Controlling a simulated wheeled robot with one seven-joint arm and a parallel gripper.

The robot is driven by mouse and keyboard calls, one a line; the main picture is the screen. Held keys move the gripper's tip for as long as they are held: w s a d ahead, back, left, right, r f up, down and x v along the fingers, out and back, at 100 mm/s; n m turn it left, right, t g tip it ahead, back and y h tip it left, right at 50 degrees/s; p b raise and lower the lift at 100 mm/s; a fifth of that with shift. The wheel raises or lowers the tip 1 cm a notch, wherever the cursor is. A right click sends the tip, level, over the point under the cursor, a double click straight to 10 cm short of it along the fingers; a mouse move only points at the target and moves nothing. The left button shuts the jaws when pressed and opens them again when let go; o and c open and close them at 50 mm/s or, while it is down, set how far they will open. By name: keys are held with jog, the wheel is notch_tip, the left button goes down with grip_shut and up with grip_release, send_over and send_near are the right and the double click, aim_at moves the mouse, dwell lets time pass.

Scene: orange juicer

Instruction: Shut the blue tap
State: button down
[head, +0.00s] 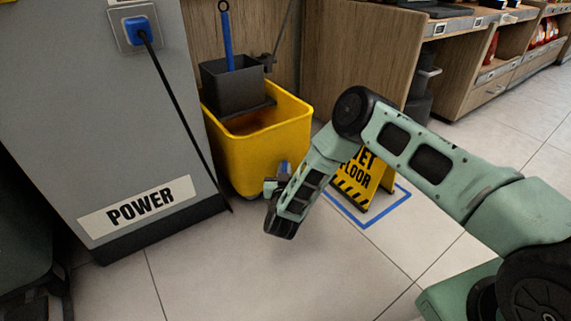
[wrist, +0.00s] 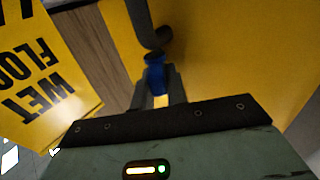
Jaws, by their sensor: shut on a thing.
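The blue tap (wrist: 154,76) shows in the wrist view, on a dark spout low on the side of the yellow mop bucket (head: 259,152). A small part of the blue tap (head: 284,166) also shows in the head view, just above my gripper (head: 272,186). My gripper's dark fingers (wrist: 157,88) stand on both sides of the tap in the wrist view and are shut on it. The bucket wall (wrist: 225,55) fills the right of the wrist view. The lower part of the tap is hidden between the fingers.
A yellow wet floor sign (head: 362,182) stands right beside my arm, within a blue floor outline (head: 372,223). It also shows close at the left of the wrist view (wrist: 45,75). A grey power cabinet (head: 130,120) stands left. The tiled floor in front is clear.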

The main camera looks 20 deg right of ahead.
jog(key=m+h, duration=0.1)
jog(key=m+g+h, duration=0.1)
jog(key=h, duration=0.1)
jog(key=m+g+h+p, duration=0.1)
jog(key=shift+a+h, duration=0.3)
jog(key=shift+h, duration=0.1)
jog(key=shift+w+f+m+g+h, duration=0.1)
jog(key=shift+w+m+g+h, duration=0.05)
jog(key=shift+m+g+h, duration=1.3)
jog(key=shift+a+g, duration=0.1)
jog(key=shift+g, duration=0.15)
jog(key=c, duration=1.4)
grip_release()
jog(key=shift+w, duration=0.1)
